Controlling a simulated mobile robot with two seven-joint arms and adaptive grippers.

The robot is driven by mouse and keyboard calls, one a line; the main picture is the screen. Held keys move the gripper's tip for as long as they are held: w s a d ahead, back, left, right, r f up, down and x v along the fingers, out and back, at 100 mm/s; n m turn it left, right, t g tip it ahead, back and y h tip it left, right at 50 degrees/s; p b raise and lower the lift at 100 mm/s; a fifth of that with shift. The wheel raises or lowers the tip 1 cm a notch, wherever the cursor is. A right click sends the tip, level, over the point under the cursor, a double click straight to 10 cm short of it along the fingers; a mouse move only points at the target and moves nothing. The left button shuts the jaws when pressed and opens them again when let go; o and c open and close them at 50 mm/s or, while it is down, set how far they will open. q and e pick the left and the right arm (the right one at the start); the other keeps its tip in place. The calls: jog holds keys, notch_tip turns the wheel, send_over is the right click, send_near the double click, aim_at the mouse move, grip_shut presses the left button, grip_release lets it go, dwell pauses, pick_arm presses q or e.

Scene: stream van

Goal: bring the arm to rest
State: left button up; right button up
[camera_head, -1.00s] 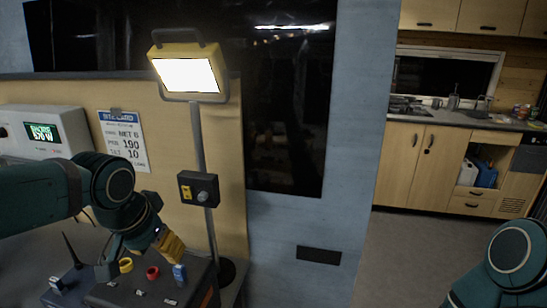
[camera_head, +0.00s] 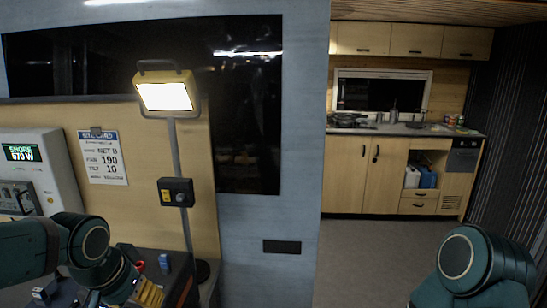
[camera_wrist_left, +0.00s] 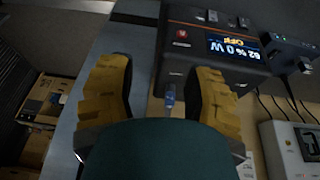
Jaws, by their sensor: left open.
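My left arm comes in from the left in the head view, bent low over a dark bench. My left gripper (camera_head: 146,296) has yellow fingers and sits at the bottom edge, partly cut off. In the left wrist view my left gripper (camera_wrist_left: 160,95) is open, its two ribbed yellow fingers wide apart. A small blue plug (camera_wrist_left: 169,97) shows in the gap between them, below a dark power box (camera_wrist_left: 205,55) with a lit display. I see no object gripped. My right arm shows at the lower right of the head view; its gripper is out of view.
A lit work lamp (camera_head: 167,93) on a pole stands behind the bench, with a small switch box (camera_head: 176,191) on the pole. A white shore-power panel (camera_head: 40,165) is at the left. The floor (camera_head: 375,255) to the right is clear, before the kitchen cabinets (camera_head: 365,172).

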pick_arm(q)
jog(key=w+d+f+g+h, duration=0.1)
jog(key=d+f, duration=0.4)
jog(key=f, duration=0.6)
jog(key=d+f+h, duration=0.1)
jog(key=d+f, duration=0.4)
jog(key=f, duration=0.6)
jog(key=s+d+f+n, duration=0.1)
jog(key=s+d+f, duration=0.1)
jog(key=s+f, duration=0.2)
jog(key=s+d+f+n+g+h, duration=0.1)
jog(key=s+d+f, duration=0.2)
jog(key=f, duration=0.6)
jog(key=shift+s+d+n, duration=0.15)
jog(key=shift+s+n, duration=0.25)
jog(key=shift+s, duration=0.5)
